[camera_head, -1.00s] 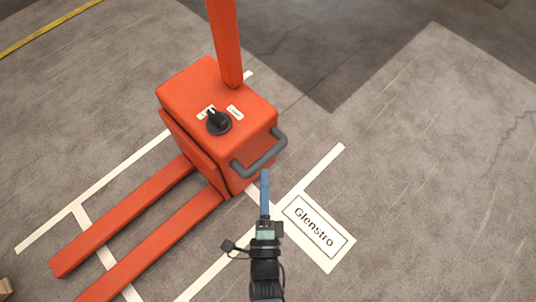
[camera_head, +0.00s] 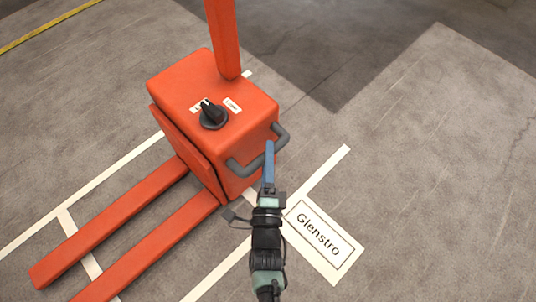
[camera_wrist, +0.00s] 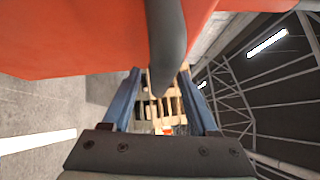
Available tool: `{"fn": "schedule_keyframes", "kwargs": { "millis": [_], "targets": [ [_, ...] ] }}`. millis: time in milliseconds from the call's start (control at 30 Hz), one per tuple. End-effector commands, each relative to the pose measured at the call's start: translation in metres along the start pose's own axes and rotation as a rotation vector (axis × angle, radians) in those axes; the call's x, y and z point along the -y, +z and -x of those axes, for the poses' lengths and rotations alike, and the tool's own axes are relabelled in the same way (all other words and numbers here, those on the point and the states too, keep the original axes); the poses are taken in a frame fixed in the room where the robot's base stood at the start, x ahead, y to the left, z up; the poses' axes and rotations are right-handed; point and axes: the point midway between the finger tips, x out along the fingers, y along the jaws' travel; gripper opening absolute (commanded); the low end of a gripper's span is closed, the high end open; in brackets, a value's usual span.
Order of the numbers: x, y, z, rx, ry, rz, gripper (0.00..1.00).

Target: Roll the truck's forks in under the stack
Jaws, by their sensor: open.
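The orange pallet truck (camera_head: 215,85) stands on the floor in the head view, its two forks (camera_head: 125,215) reaching to the lower left. A dark grey bar handle (camera_head: 250,165) sticks out of its near face.
A black knob (camera_head: 212,115) sits on the truck's top, with an orange mast (camera_head: 222,35) behind it. White floor lines run under the forks. A floor label reading "Glenstro" (camera_head: 318,235) lies right of my gripper. The floor to the right is clear.

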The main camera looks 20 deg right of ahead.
Motion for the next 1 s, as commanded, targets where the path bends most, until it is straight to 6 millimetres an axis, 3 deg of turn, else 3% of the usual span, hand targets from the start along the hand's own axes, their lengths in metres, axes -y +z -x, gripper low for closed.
{"fn": "schedule_keyframes", "kwargs": {
  "millis": [400, 733, 1000],
  "targets": [
    [0.0007, -0.0001, -0.0105, 0.0, 0.0, 0.001, 0.59],
    [0.0006, -0.0002, -0.0102, 0.0, 0.0, 0.001, 0.02],
    [0.0005, -0.0002, -0.01, 0.0, 0.0, 0.0, 0.0]
  ]
}}
